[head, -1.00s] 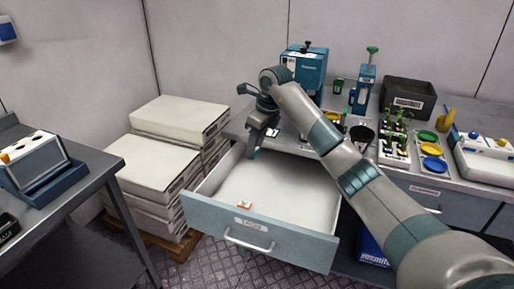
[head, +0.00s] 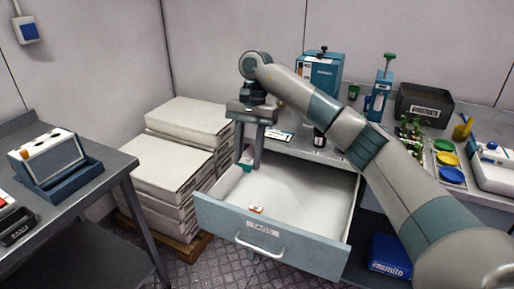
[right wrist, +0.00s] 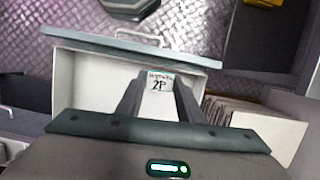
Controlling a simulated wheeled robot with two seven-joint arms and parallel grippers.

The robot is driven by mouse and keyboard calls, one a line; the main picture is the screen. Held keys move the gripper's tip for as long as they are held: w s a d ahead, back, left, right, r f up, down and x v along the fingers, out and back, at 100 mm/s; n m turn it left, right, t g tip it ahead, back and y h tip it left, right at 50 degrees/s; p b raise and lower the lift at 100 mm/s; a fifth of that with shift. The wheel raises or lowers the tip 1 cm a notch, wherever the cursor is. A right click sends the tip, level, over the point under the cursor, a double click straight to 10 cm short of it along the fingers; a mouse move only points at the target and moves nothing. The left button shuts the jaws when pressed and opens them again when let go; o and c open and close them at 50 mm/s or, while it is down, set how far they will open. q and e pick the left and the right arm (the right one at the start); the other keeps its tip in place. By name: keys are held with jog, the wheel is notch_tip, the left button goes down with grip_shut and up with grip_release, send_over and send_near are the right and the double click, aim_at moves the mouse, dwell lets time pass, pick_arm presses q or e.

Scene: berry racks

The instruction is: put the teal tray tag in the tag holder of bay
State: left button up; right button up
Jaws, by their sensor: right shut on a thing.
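The teal tray tag (right wrist: 160,85) shows in the right wrist view as a small white card with a teal edge and the print "2P". It sits between the fingertips of my right gripper (right wrist: 158,92). In the head view my right gripper (head: 248,164) points down over the left part of the open drawer, and a bit of teal tag (head: 245,168) shows at its fingertips. It is shut on the tag. My left gripper is not in view. I cannot make out the bay's tag holder.
The open drawer (head: 225,217) has a small orange and white item (head: 257,209) near its front. Stacked white boxes (head: 165,165) stand left of it. The bench behind carries a blue machine (head: 322,72), a dark bin (head: 424,106) and plant trays. A side table (head: 75,185) is at left.

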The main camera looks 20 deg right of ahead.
jog(key=s+a+f+n, duration=0.1)
jog(key=s+f+n, duration=0.2)
jog(key=s, duration=0.4)
jog(key=s+a+f+n+h, duration=0.1)
jog(key=s+a+f+n, duration=0.1)
jog(key=s, duration=0.5)
jog(key=s+a+f+n+g+h, duration=0.1)
jog(key=s+f+n, duration=0.3)
jog(key=s, duration=0.3)
jog(key=shift+s+a+f, duration=0.15)
jog(key=shift+a+f, duration=0.2)
jog(key=shift+a, duration=0.05)
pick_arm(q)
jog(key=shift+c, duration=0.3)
